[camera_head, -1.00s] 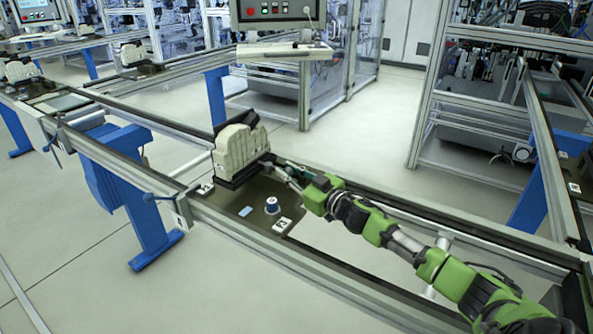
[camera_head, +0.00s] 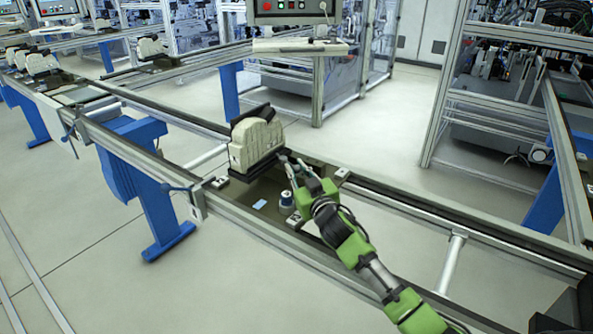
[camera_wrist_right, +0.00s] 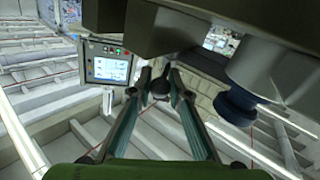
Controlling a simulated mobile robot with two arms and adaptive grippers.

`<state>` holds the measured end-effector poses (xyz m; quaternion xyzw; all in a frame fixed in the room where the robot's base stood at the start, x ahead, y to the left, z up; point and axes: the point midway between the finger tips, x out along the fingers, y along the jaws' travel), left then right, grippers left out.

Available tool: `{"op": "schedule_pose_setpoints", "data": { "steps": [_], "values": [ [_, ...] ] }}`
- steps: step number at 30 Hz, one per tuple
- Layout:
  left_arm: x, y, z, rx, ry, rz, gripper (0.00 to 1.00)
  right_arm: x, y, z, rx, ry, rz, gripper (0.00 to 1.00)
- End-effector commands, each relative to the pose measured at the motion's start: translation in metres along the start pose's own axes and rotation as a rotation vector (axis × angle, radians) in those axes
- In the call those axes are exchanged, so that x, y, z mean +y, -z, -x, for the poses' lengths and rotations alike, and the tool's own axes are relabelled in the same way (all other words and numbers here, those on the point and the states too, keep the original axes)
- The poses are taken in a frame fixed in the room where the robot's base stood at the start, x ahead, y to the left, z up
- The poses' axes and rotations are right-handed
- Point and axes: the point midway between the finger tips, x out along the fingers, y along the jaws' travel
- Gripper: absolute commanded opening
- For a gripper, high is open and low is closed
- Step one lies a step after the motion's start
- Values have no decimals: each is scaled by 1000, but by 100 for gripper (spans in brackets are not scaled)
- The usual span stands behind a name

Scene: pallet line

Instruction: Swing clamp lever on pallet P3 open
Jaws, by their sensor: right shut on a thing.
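The pallet (camera_head: 243,191) sits on the conveyor rails and carries a beige ribbed casting (camera_head: 256,146) on a black fixture. My right gripper (camera_head: 288,163) is at the right side of the fixture, its arm coming in from the lower right. In the right wrist view, its two fingers (camera_wrist_right: 160,84) close around a dark rounded knob (camera_wrist_right: 160,87), which looks like the clamp lever's end. The rest of the lever is mostly hidden, so its angle is hard to read. My left gripper is not in view.
A post with a blue top (camera_head: 286,199) stands on the pallet close to my right gripper. The front rail (camera_head: 245,222) runs beneath my arm. A control panel (camera_head: 293,8) stands behind the line. The rails right of the pallet are empty.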

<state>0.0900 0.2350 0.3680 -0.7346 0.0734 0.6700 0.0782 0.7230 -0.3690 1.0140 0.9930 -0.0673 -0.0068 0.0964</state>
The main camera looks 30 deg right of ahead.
Motion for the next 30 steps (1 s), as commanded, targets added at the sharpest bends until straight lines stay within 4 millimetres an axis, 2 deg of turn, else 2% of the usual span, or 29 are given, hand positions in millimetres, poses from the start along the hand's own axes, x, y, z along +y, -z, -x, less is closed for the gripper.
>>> {"op": "schedule_pose_setpoints", "data": {
  "steps": [1, 2, 3, 14, 17, 25, 30],
  "values": [
    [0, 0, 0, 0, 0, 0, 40, 0, 1, 0, 2, 0, -1, 25],
    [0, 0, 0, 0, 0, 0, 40, 0, 1, 0, 2, 0, -1, 33],
    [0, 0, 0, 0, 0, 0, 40, 0, 1, 0, 2, 1, -1, 35],
    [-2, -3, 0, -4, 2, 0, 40, 1, 4, 0, 3, 0, 0, 35],
    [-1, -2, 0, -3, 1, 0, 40, 3, 16, -1, 6, 0, 0, 35],
    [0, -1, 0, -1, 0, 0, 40, 13, 67, 0, 7, 0, 1, 35],
    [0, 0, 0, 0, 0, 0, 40, 17, 90, 0, 5, 0, 0, 35]
  ]
}}
